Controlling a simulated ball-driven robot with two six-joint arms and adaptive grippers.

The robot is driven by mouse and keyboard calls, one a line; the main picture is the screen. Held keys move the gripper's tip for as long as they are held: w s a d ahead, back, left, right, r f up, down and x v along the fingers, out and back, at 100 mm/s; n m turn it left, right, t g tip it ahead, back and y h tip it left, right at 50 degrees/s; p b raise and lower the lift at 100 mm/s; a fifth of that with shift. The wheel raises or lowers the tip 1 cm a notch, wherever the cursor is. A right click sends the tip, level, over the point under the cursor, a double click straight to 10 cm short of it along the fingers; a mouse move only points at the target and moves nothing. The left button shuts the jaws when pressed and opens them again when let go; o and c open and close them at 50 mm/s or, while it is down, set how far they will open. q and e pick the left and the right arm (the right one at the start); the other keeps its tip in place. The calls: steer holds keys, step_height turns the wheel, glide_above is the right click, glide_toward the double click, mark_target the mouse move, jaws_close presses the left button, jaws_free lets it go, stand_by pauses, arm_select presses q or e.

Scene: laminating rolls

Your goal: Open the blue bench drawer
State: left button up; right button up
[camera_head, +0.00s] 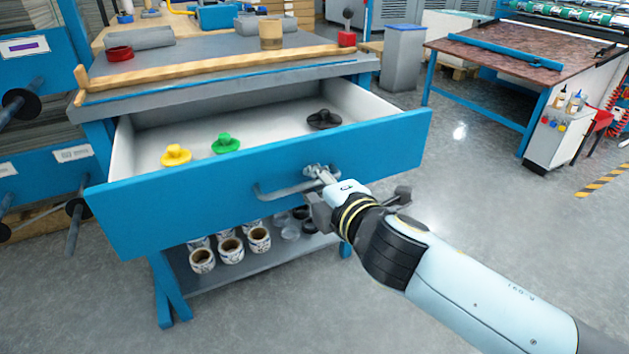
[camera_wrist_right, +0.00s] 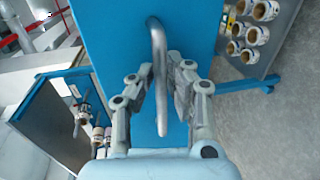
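The blue bench drawer (camera_head: 255,185) is pulled well out of the bench, its white inside showing. It holds a yellow knob-shaped piece (camera_head: 175,155), a green one (camera_head: 225,143) and a black one (camera_head: 323,120). The grey bar handle (camera_head: 283,191) runs along the drawer front. My right gripper (camera_head: 318,172) is at the right part of the handle. In the right wrist view, the handle (camera_wrist_right: 158,50) passes between the fingers of the gripper (camera_wrist_right: 164,75), which look closed around it. The wrist partly hides the handle's right end. My left gripper is not in view.
The bench top (camera_head: 220,65) bears a wooden strip (camera_head: 215,65), a red ring and a tan cup. Several small rolls (camera_head: 230,250) stand on the shelf below the drawer. Clear floor (camera_head: 480,210) lies to the right, before a brown-topped table (camera_head: 510,50).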

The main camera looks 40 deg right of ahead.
steer(key=shift+o, duration=0.3)
steer(key=shift+s, duration=0.15)
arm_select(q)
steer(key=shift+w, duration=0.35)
arm_select(e)
steer(key=v, duration=1.1)
steer(key=shift+s, duration=0.35)
steer(key=shift+a+r, duration=0.1)
steer(key=shift+r, duration=0.05)
